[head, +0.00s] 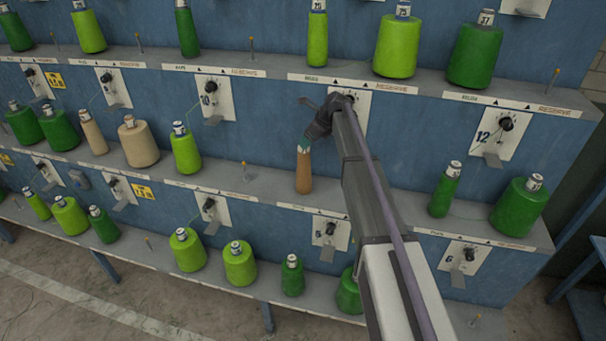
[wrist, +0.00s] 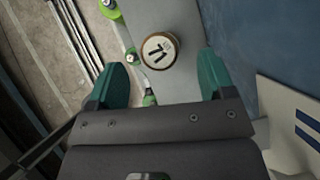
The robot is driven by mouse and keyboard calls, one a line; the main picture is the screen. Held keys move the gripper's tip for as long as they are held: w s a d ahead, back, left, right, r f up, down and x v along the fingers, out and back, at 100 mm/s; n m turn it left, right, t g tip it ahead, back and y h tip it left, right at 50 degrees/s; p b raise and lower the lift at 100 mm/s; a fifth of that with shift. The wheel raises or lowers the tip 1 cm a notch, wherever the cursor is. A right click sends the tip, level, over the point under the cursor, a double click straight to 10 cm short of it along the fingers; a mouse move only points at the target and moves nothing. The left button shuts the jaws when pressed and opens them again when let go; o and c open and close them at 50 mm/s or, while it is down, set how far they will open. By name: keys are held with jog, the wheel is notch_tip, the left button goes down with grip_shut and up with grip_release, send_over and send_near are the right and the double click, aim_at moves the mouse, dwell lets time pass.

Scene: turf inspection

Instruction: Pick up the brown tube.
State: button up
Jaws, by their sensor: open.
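The brown tube (head: 303,172) stands upright on the middle shelf in the head view, left of my arm. In the wrist view its round top (wrist: 159,50) carries a label with dark digits. My gripper (head: 305,144) is at the upper end of the tube in the head view. In the wrist view the teal fingers of my gripper (wrist: 163,68) are apart, one on each side of the tube's top, with gaps visible. I cannot tell how far down the tube the fingertips reach. The jaws are open and hold nothing.
A tan bobbin (head: 139,143) and a thin tan tube (head: 93,134) stand further left. A light green bobbin (head: 185,150) is nearer on the left; a dark green tube (head: 445,190) stands right.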

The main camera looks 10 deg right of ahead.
aim_at(304, 166)
jog(key=shift+w+a+f, duration=0.15)
jog(key=shift+a+f, duration=0.1)
jog(key=shift+f, duration=0.1)
jog(key=b+x, duration=0.4)
jog(key=shift+f, duration=0.4)
jog(key=shift+w+a+f, duration=0.1)
jog(key=shift+w+a, duration=0.1)
jog(key=shift+s+r, duration=0.1)
jog(key=shift+r, duration=0.15)
jog(key=c, duration=1.2)
